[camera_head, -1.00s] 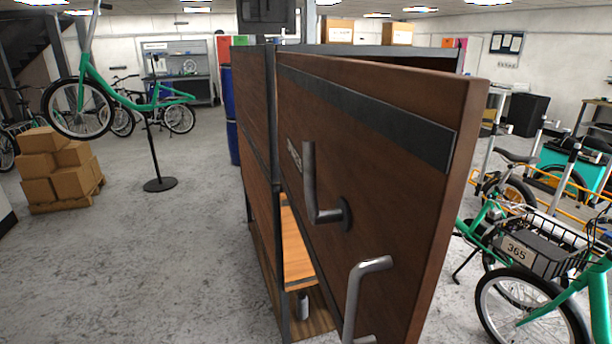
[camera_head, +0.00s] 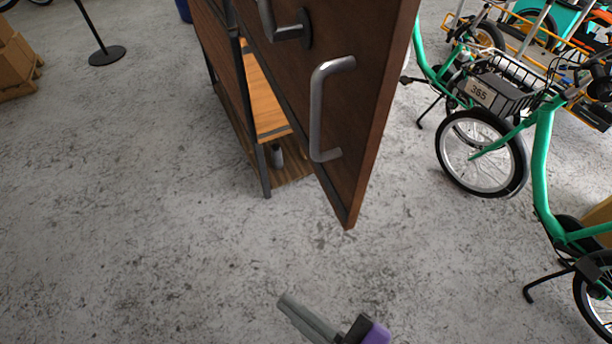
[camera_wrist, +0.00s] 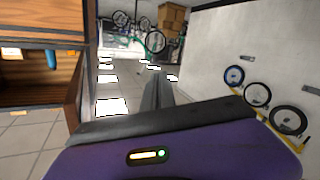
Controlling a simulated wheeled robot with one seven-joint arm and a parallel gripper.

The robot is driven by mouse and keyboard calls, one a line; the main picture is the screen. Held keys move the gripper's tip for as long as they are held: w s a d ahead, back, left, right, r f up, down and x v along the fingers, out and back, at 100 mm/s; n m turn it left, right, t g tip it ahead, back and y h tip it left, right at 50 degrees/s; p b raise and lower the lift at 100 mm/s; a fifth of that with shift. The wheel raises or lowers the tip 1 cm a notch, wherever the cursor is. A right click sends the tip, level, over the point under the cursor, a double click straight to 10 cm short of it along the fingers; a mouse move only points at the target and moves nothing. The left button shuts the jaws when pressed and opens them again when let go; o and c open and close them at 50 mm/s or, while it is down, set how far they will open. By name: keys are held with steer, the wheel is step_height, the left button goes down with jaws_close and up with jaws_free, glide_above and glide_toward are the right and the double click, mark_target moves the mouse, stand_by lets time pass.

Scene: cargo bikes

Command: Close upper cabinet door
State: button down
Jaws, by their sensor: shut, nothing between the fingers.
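The cabinet door (camera_head: 365,110) is a dark brown wooden panel. It stands swung open from the cabinet (camera_head: 222,85), its free edge toward me. It carries a curved silver pull handle (camera_head: 318,110) and a lever handle (camera_head: 268,22) above that. The door's top is outside the head view now. My gripper (camera_head: 288,300) is shut and empty, low in front of the door and clear of it, over the floor. In the wrist view my gripper's fingers (camera_wrist: 157,92) are together, and brown cabinet panels (camera_wrist: 75,100) show at the left.
A green bike (camera_head: 540,150) with a basket stands at the right. Boxes (camera_head: 15,60) and a stand base (camera_head: 107,55) are at the left. The front floor is clear.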

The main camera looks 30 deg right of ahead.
steer(key=w+a+r+n+t+h, duration=0.1)
steer(key=w+a+r+n+h, duration=0.2)
steer(key=w+a+n, duration=0.45)
steer(key=d+r+m+h, duration=0.2)
steer(key=d+r+h, duration=0.1)
steer(key=d+h, duration=0.7)
steer(key=w+d+p, duration=0.3)
steer(key=w+d, duration=0.4)
steer(key=w, duration=0.2)
steer(key=shift+d+t+p, duration=0.25)
steer(key=shift+t+p, duration=0.05)
steer(key=shift+p, duration=0.1)
steer(key=shift+d+f, duration=0.1)
